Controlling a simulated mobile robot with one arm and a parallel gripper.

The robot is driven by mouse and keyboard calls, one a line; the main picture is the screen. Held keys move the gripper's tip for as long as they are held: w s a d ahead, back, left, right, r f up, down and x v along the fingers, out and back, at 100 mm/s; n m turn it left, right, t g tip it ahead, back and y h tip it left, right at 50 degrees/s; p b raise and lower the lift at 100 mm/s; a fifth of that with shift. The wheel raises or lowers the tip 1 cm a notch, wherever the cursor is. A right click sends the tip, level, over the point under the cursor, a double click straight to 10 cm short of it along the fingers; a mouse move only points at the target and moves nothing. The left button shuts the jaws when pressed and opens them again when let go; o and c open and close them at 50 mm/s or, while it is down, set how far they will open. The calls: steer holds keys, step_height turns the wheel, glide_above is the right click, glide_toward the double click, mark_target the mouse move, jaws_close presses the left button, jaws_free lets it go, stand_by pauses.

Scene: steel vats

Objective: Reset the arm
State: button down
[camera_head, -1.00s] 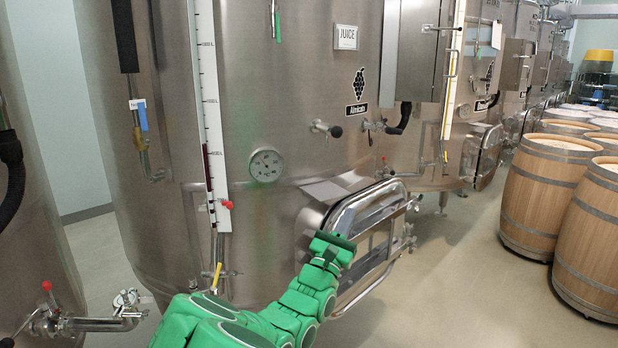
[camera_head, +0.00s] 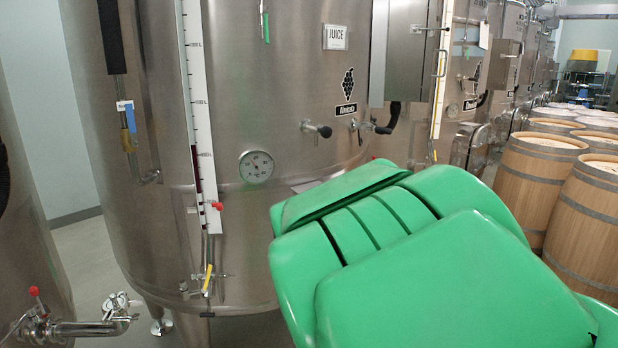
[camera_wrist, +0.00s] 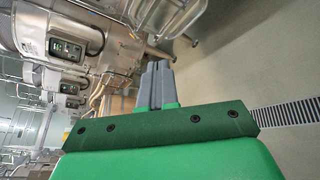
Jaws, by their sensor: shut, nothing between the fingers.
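My green arm fills the lower right of the head view, folded close to the camera. My gripper (camera_wrist: 155,84) shows in the wrist view as two grey fingers side by side, shut and empty, beyond a dark green mount. It points past steel vats on the left and bare floor on the right, touching nothing that I can see. The gripper is not visible in the head view. A large steel vat (camera_head: 225,110) with a JUICE label (camera_head: 335,37) and a round dial (camera_head: 256,166) stands behind my arm. My arm hides the vat's lower hatch.
Several wooden barrels (camera_head: 535,170) stand at the right. A pipe with a valve (camera_head: 90,327) juts from another vat at the lower left. In the wrist view, bare floor (camera_wrist: 235,65) with a drain grate (camera_wrist: 285,112) lies at the right.

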steer(key=s+a+f+m+y, duration=0.1)
steer(key=s+a+f+y, duration=0.3)
steer(key=s+a+y, duration=0.3)
steer(key=s+a+f+m+y, duration=0.2)
steer(key=s+a+f+y, duration=0.3)
steer(key=s+a, duration=0.25)
steer(key=w+a+f+t+y, duration=0.15)
steer(key=w+t, duration=0.25)
steer(key=w, duration=0.9)
steer(key=w+a+f+m+t, duration=0.1)
steer(key=w+a+f+t, duration=0.2)
steer(key=w, duration=0.9)
steer(key=w+a+f+t+y, duration=0.15)
steer(key=w+t, duration=0.35)
steer(key=w, duration=0.8)
steer(key=w+a+f+n+t+y, duration=0.2)
steer(key=w+a+t+y, duration=0.2)
steer(key=w+a, duration=0.8)
steer(key=s+a+f+y, duration=0.15)
steer(key=a+y, duration=0.65)
steer(key=a, duration=0.8)
steer(key=shift+n, duration=0.3)
steer(key=x, duration=1.3)
steer(key=shift+w+a, duration=0.1)
steer(key=shift+a, duration=0.3)
